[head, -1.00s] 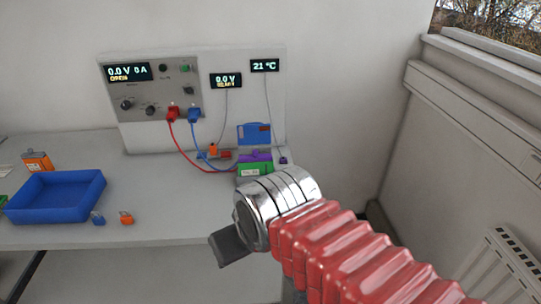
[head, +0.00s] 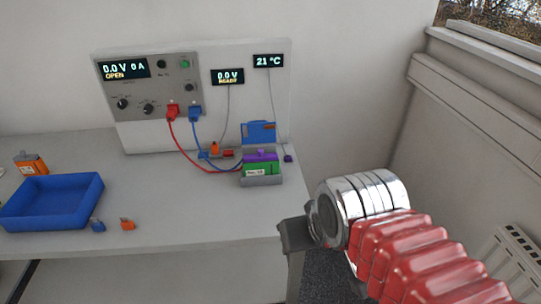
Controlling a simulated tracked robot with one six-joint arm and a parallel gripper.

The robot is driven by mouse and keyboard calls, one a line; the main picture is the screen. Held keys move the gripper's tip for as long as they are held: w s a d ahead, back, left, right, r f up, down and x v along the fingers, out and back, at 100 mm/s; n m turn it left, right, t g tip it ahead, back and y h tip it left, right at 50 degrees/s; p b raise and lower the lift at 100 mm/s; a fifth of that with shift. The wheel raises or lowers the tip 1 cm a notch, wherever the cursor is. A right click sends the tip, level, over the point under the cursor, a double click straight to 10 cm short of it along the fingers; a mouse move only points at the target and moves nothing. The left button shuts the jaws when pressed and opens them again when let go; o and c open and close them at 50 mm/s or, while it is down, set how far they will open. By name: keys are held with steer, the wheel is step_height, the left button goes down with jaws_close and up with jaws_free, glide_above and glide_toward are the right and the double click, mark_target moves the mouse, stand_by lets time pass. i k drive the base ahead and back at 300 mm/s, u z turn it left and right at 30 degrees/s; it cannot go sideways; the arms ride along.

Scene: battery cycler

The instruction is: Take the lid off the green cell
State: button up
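A blue panel (head: 259,132) stands up behind the cell. The red and blue leads run to the cell's left side. My gripper (head: 293,236) is off the bench's right front edge, to the right of and nearer than the cell, touching nothing visible. Its wrist and angle hide how far its fingers are apart.
A cycler box (head: 149,88) shows 0.0 V, 0 A and OPEN. A blue tray (head: 52,202) and an orange cell (head: 31,164) are at left. Small blue (head: 98,225) and orange (head: 127,224) pieces lie near the front. The bench front centre is clear.

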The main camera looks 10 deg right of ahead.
mark_target(261, 157)
steer(key=z, duration=0.1)
steer(key=k, duration=0.8)
steer(key=u, duration=0.8)
steer(key=i, duration=1.5)
steer(key=u, duration=0.05)
